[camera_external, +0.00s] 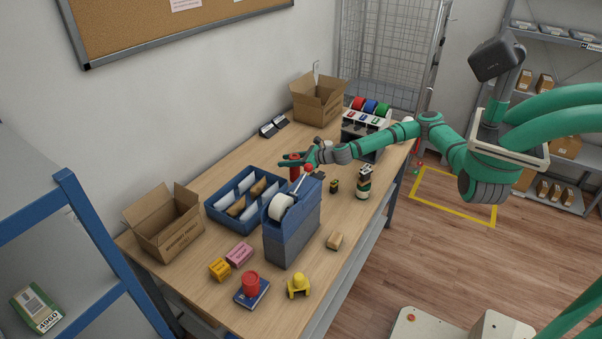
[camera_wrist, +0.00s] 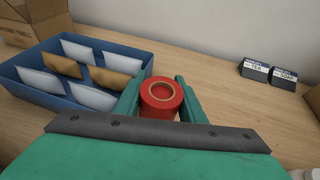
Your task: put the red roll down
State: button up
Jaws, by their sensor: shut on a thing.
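My gripper (camera_wrist: 160,98) is shut on the red roll (camera_wrist: 161,92), one green finger on each side of it. The roll is upright with its hollow core facing up, and a tan ring lines the hole. In the external view my gripper (camera_external: 297,161) and the red roll (camera_external: 294,174) show over the table, just behind the blue-grey box and right of the blue tray. The lower part of the roll is hidden, so I cannot tell whether it touches the wooden table (camera_wrist: 230,120).
The blue tray (camera_external: 215,216) of white and brown packets lies left of the roll. The blue-grey box (camera_external: 290,240) with a white tape roll stands in front.

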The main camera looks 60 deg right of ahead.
jog(key=shift+f, duration=1.35)
jog(key=shift+f, duration=0.15)
jog(key=o, duration=1.1)
jog(key=shift+o, duration=0.2)
jog(key=shift+s+d+r, duration=0.1)
jog(key=shift+s+r, duration=0.05)
jog(key=shift+r, duration=0.05)
jog(key=shift+o, duration=0.4)
jog(key=v, duration=1.1)
jog(key=shift+s, duration=0.3)
